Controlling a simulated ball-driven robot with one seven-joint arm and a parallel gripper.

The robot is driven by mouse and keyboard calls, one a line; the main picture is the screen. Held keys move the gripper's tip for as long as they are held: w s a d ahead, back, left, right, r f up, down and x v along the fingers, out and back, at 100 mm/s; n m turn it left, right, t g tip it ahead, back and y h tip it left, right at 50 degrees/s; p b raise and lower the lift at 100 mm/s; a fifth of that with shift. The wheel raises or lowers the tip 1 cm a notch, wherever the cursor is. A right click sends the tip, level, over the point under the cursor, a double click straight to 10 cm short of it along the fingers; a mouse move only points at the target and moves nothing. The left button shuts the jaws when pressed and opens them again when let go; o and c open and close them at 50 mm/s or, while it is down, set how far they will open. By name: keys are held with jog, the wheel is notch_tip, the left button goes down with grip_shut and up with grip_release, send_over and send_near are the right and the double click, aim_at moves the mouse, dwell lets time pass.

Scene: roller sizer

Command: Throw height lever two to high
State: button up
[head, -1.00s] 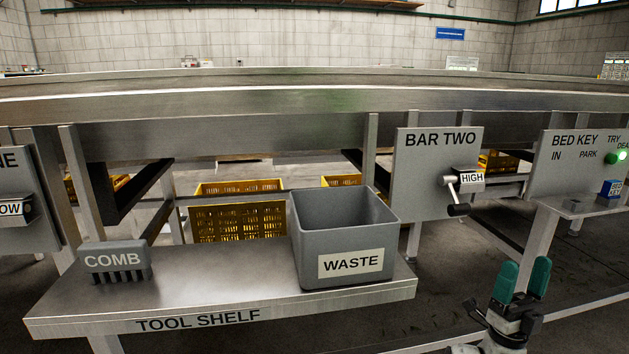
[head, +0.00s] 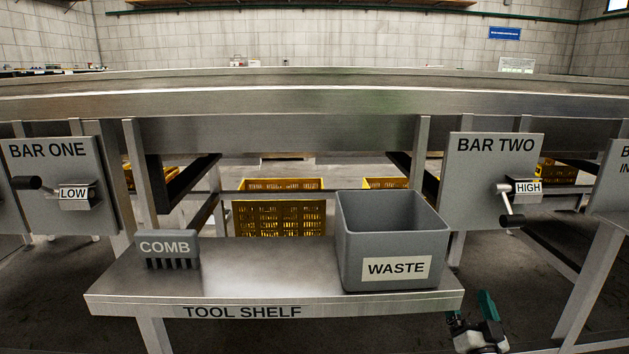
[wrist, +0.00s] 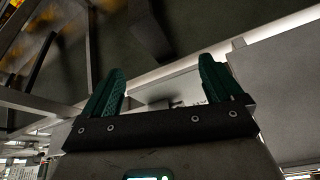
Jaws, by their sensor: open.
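The BAR TWO panel (head: 478,185) hangs under the sizer frame at the right in the head view. Its lever (head: 508,205) has a silver shaft and black knob pointing down, beside a label that reads HIGH (head: 528,188). My gripper (head: 486,310) is at the bottom right of the head view, below and apart from the lever, with green fingers. In the wrist view my gripper (wrist: 160,90) has its fingers wide apart with nothing between them. The lever cannot be made out in the wrist view.
The tool shelf (head: 320,306) stands in front, with a grey waste bin (head: 362,250) and a comb (head: 168,248) on it. The BAR ONE panel (head: 100,165) is at the left, its label reading LOW (head: 73,193). Yellow crates (head: 280,215) stand behind. Open floor lies right of the shelf.

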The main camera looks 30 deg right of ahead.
jog(key=s+a+f+n+g+y, duration=0.1)
jog(key=a+f+n+g+y, duration=0.65)
jog(key=a+f, duration=0.95)
jog(key=s+a+f+n+g+y, duration=0.25)
jog(key=s+a+g, duration=0.25)
jog(key=s+a, duration=0.3)
jog(key=s+a+f+n+g+y, duration=0.1)
jog(key=s+a+g+y, duration=0.3)
jog(key=s, duration=0.6)
notch_tip(320, 180, up, 38)
jog(key=a+p, duration=0.1)
jog(key=p, duration=3.7)
jog(key=shift+f+h, duration=0.15)
jog(key=shift+h, duration=0.25)
